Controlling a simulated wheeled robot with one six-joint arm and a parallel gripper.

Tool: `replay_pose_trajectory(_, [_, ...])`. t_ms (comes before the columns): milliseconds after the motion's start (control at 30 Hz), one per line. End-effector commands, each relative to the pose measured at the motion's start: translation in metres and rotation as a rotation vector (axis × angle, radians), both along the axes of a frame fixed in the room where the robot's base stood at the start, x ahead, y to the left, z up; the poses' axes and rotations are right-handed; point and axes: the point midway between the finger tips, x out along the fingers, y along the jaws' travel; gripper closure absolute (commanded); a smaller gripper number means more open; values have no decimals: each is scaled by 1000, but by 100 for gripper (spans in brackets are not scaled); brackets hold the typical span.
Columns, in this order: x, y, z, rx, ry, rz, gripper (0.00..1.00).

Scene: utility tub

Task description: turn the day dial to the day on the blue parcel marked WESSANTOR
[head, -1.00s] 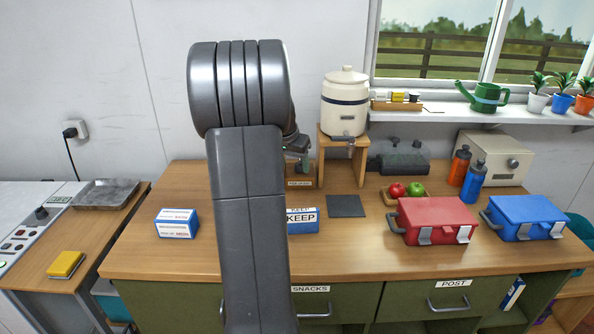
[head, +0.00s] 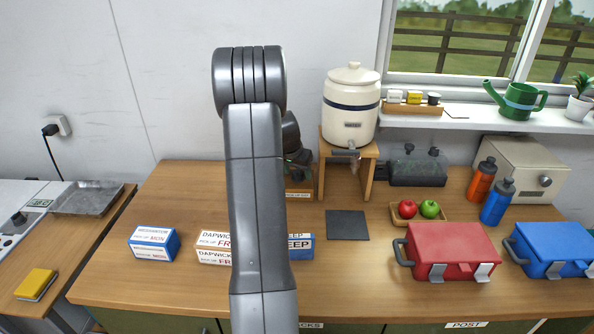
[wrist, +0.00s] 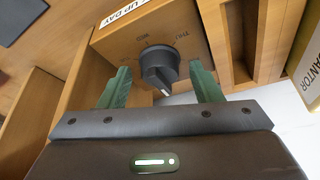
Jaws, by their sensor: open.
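The day dial (wrist: 160,70) is a dark knob on a wooden box (wrist: 110,40), with day words around it; THU is legible. Its pale pointer mark faces the bottom of the wrist view; the day there is hidden. My gripper (wrist: 160,88) is open, one green finger on each side of the knob; I cannot tell whether they touch it. In the head view my gripper (head: 300,158) is partly hidden by my arm, above the dial box (head: 299,188). A blue parcel (head: 171,247) stands left on the table; its label's lower line appears to read MON, its name is blurred.
A DAPWICK box (head: 213,257) and a blue KEEP box (head: 301,246) stand partly behind my arm. A crock (head: 351,108) on a wooden stand is close right of my gripper. A dark mat (head: 346,225) and red case (head: 450,250) lie further right.

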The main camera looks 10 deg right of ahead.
Motion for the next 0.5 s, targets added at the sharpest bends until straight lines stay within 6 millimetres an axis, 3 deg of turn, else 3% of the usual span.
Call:
replay_pose_trajectory(133, [0,0,0,0,0,0,42])
replay_pose_trajectory(367, [0,0,0,0,0,0,85])
replay_pose_trajectory(500, [0,0,0,0,0,-2,86])
